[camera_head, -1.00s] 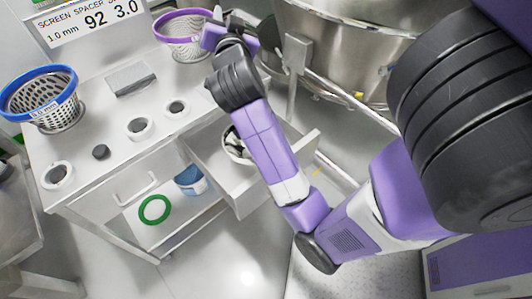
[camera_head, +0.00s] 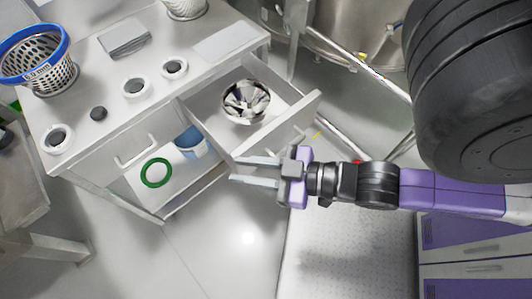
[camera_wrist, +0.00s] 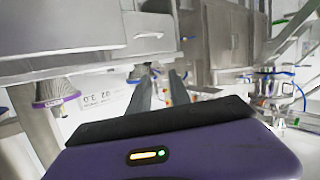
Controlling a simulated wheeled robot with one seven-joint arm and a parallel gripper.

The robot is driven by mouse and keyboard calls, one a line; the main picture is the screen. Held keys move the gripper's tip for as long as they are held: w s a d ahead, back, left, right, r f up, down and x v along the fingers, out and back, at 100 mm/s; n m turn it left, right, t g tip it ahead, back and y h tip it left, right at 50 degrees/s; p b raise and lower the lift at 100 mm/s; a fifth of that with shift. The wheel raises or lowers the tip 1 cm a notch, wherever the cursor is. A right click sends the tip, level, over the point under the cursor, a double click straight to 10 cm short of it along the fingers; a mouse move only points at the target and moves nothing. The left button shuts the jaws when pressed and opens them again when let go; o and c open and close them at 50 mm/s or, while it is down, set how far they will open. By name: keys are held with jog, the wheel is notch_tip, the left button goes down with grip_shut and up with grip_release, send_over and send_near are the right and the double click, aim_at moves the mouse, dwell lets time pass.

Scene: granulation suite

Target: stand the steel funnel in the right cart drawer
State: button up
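The steel funnel (camera_head: 246,102) is a shiny round piece with bright and dark reflections, seen from above inside the open right drawer (camera_head: 210,122) of the cart. Its wide mouth seems to face up; its lower end is hidden. My gripper (camera_head: 236,170) is empty, its two long grey fingers apart. In the head view it appears just below the drawer's front panel, pointing left, clear of the funnel. In the wrist view the fingers (camera_wrist: 158,90) also show apart with nothing between them. The funnel cannot be made out there.
The white cart top (camera_head: 90,130) holds a blue-rimmed basket (camera_head: 38,65), a grey block (camera_head: 124,38), white rings (camera_head: 136,88) and a small black piece (camera_head: 98,114). A green ring (camera_head: 156,173) and blue container (camera_head: 191,143) lie on the lower shelf. A large steel vessel (camera_head: 335,25) stands behind.

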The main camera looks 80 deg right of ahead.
jog(key=shift+m+y, duration=0.3)
jog(key=s+a, duration=0.2)
jog(key=s, duration=0.1)
jog(key=s+a, duration=0.1)
jog(key=shift+s+a+r, duration=0.25)
jog(key=shift+s+r, duration=0.1)
jog(key=shift+r, duration=0.05)
jog(key=shift+r+p, duration=0.8)
jog(key=shift+p, duration=0.05)
